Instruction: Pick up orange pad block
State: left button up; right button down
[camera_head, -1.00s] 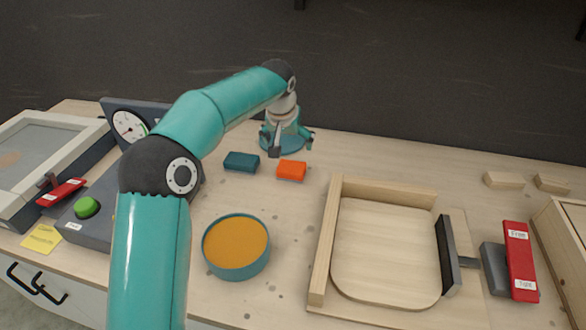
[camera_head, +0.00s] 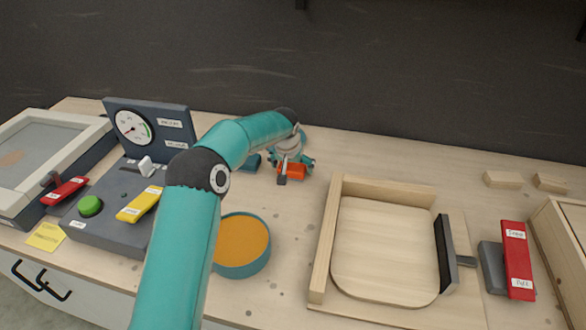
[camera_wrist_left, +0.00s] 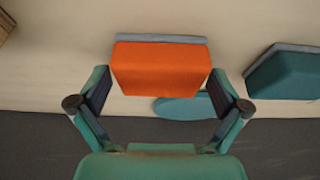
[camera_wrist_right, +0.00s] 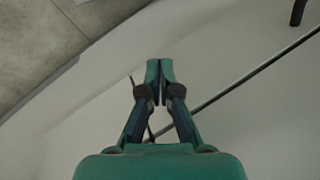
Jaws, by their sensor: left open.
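The orange pad block (camera_head: 291,171) lies on the bench, partly covered by my left gripper (camera_head: 293,164). In the left wrist view the orange pad block (camera_wrist_left: 160,68) sits upper centre, with a grey-blue strip along its upper edge. My left gripper (camera_wrist_left: 160,104) is open and empty, its two fingers spread wide to either side below the block. I see no finger closed on the block. My right gripper (camera_wrist_right: 159,82) shows only in the right wrist view, its fingers together with nothing visible between them, over a pale surface.
A teal pad block (camera_head: 252,163) lies just left of the orange one and also shows in the left wrist view (camera_wrist_left: 288,75). A round teal piece (camera_wrist_left: 183,108) lies behind the orange block. A teal bowl with orange filling (camera_head: 242,241) and a wooden frame (camera_head: 319,245) stand nearer.

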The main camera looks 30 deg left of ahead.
aim_at(292, 165)
pick_arm(q)
jog(key=shift+f, duration=0.1)
jog(key=shift+c, duration=0.2)
jog(key=c, duration=1)
notch_tip(292, 165, up, 10)
jog(key=shift+r, duration=0.1)
jog(key=shift+c, duration=0.2)
jog(key=o, duration=0.7)
jog(key=c, duration=0.5)
